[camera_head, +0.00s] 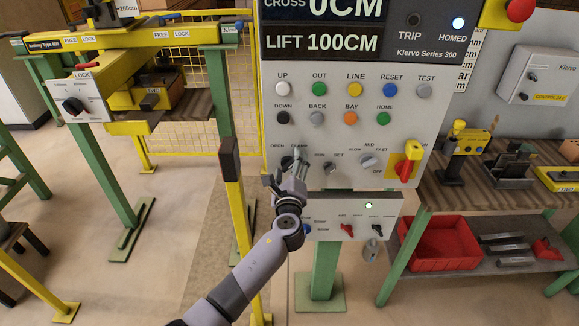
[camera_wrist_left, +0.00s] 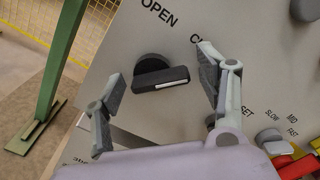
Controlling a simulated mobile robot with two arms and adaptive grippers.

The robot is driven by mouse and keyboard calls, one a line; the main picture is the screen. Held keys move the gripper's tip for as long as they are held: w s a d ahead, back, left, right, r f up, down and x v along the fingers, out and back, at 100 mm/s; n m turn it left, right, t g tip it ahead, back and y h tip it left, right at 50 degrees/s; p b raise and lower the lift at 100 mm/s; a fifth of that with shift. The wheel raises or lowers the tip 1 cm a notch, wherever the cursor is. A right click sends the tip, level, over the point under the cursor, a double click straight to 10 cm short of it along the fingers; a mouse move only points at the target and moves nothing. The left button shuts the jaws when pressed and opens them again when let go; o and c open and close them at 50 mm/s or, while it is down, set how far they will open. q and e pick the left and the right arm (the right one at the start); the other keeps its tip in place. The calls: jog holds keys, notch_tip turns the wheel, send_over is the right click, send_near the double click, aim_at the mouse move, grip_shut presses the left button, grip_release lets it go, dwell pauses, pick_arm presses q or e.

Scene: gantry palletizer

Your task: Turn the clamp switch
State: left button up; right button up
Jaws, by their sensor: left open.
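The clamp switch (camera_wrist_left: 152,68) is a black rotary knob with a bar handle and a white line, on the grey control panel (camera_head: 345,50). In the left wrist view, the word OPEN is above it. A second label starting with C is partly hidden by the right finger. The white line lies toward the right end of the bar. My left gripper (camera_wrist_left: 160,88) is open, with one finger on each side of the knob and visible gaps to it. In the head view my left gripper (camera_head: 286,172) partly covers the switch. My right gripper is not in view.
Other panel controls include coloured push buttons (camera_head: 355,88), a grey speed knob (camera_head: 367,160) and a red-and-yellow switch (camera_head: 405,166). A lower box (camera_head: 330,212) with small switches hangs beneath. A yellow post (camera_head: 232,190) with a black cap stands left of my arm.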

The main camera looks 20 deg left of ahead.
pick_arm(q)
jog(key=shift+s, duration=0.1)
jog(key=v, duration=1.1)
jog(key=shift+s, duration=0.35)
jog(key=shift+d, duration=0.1)
jog(key=s+a+f+n+g+h+b, duration=0.1)
jog(key=s+f+n+g, duration=0.15)
jog(key=f, duration=1.05)
jog(key=s+f+n+g+h+b, duration=0.1)
jog(key=s+f+g, duration=0.2)
jog(key=f, duration=0.9)
jog(key=s+a+f+n+g+h+b, duration=0.1)
jog(key=s+f+n+g, duration=0.1)
jog(key=s+f, duration=0.45)
jog(key=s+a+f+n+g+h+b, duration=0.15)
jog(key=s+f, duration=0.25)
jog(key=f, duration=0.6)
jog(key=s+a+f+n+g, duration=0.1)
jog(key=s+f+n, duration=0.3)
jog(key=s, duration=0.7)
jog(key=s+a+f+n+g+b, duration=0.1)
jog(key=s+f+n+g, duration=0.3)
jog(key=s+f, duration=0.5)
jog(key=s+a+f+n+g+b, duration=0.1)
jog(key=s+f+n, duration=0.4)
jog(key=s, duration=0.9)
notch_tip(320, 180, down, 2)
jog(key=shift+s+a+f+n+g, duration=0.1)
jog(key=shift+s+a+n+g, duration=0.15)
jog(key=shift+a+g, duration=0.35)
